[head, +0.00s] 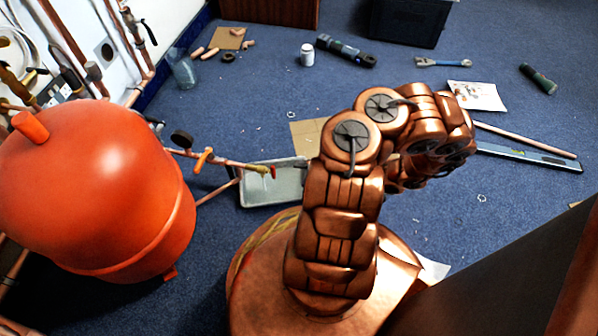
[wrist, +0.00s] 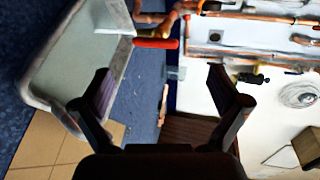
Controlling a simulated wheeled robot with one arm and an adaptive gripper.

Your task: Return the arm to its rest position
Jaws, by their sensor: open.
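In the head view my copper-coloured arm rises from its round base and folds over to the right at the top. Its end points away and downward, and my gripper is hidden there behind the arm links. In the wrist view my gripper (wrist: 165,95) shows two dark fingers spread wide apart, open, with nothing between them. Past the fingers I see blue carpet, a grey tray and the white wall with pipes.
A red tank (head: 95,190) stands close on the left. A grey tray (head: 272,186) lies behind my arm, also in the wrist view (wrist: 45,75). Copper pipework with a red-handled valve (wrist: 156,43) reaches over it. A spirit level (head: 530,157) lies right. Carpet between the scattered tools is free.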

